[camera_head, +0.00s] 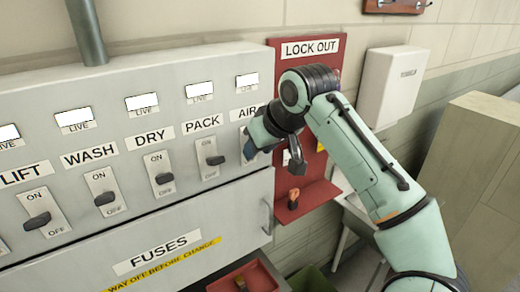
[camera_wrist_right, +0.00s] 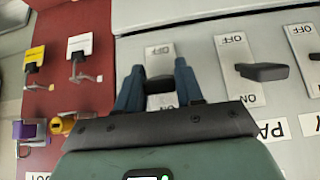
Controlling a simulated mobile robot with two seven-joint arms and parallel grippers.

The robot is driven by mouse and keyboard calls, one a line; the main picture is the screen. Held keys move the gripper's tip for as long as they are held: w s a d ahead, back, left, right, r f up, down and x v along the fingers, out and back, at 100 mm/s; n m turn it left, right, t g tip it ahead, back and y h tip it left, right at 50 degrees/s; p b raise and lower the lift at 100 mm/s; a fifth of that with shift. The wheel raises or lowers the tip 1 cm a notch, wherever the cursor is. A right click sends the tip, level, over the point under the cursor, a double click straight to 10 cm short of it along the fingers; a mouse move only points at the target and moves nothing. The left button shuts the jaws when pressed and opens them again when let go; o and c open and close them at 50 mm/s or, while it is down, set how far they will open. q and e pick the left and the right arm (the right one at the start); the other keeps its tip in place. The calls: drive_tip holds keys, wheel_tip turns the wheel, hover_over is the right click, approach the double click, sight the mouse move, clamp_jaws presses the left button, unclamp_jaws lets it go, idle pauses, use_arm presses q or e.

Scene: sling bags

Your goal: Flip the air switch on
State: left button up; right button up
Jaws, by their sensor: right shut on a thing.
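The air switch is at the right end of the grey panel, under the partly covered AIR label (camera_head: 246,112). My right gripper (camera_head: 250,149) is at this switch and hides most of it in the head view. In the right wrist view, the pale air switch plate (camera_wrist_right: 159,52) shows OFF at its top. Its dark lever (camera_wrist_right: 160,85) sits between the two blue fingers of my right gripper (camera_wrist_right: 159,66), which are shut on it. The lever's exact tilt cannot be told. My left gripper is not in view.
The PACK switch (camera_head: 210,159) is just left, with DRY (camera_head: 159,173), WASH (camera_head: 106,193) and LIFT (camera_head: 43,214) switches beyond. A red LOCK OUT board (camera_head: 318,195) with hanging tags and locks is on the right. A red tray (camera_head: 262,275) is below.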

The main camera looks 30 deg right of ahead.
drive_tip(key=shift+r+g, duration=0.1)
drive_tip(key=shift+g, duration=0.3)
idle(0.3)
drive_tip(key=o, duration=1)
drive_tip(key=shift+c, duration=0.2)
